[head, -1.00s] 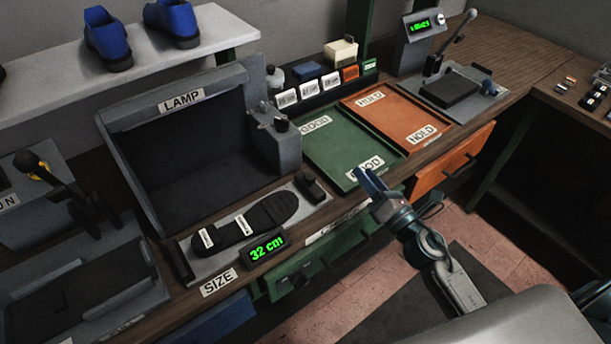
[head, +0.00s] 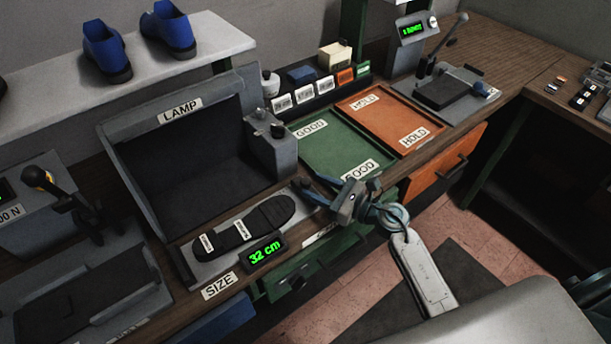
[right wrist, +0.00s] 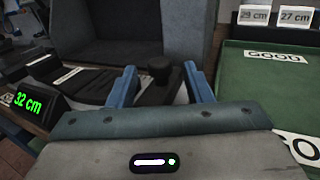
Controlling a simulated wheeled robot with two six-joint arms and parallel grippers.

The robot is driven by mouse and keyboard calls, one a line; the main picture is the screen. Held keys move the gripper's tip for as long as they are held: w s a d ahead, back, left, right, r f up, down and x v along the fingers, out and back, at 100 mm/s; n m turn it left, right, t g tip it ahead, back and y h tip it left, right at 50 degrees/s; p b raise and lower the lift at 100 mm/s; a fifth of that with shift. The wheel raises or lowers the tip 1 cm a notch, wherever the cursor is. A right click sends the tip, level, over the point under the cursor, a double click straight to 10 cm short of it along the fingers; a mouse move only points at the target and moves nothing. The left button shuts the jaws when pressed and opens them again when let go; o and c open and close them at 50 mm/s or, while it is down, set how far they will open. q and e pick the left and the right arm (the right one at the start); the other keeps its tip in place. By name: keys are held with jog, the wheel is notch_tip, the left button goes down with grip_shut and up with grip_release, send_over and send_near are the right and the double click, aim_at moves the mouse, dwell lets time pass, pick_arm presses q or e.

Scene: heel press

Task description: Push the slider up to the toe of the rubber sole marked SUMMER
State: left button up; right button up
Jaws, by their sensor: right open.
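The black rubber sole (head: 268,216) lies flat on the size gauge, with two small white labels too blurred to read. Its broad end points right, towards the black slider (right wrist: 160,70), which has a raised knob. In the right wrist view the sole (right wrist: 98,88) is left of the slider, with a small gap seeming to show between them. My right gripper (head: 313,188) is open at the gauge's right end and hides much of the slider in the head view. In the right wrist view the slider's knob appears between the blue fingers (right wrist: 162,84); contact cannot be told. My left gripper is out of view.
The gauge display (head: 265,252) reads 32 cm at the bench's front edge. The grey LAMP box (head: 180,107) stands behind the gauge. A green GOOD tray (head: 340,150) and orange HOLD tray (head: 388,115) lie to the right. A lever press (head: 60,190) stands left.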

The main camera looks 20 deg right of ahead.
aim_at(306, 180)
jog(key=shift+p+x, duration=0.5)
jog(key=shift+x, duration=1.35)
jog(key=c, duration=0.7)
jog(key=shift+s+a, duration=0.3)
jog(key=shift+a, duration=0.45)
jog(key=shift+s+a, duration=0.3)
jog(key=shift+a, duration=0.4)
jog(key=o, duration=0.7)
jog(key=shift+d, duration=0.1)
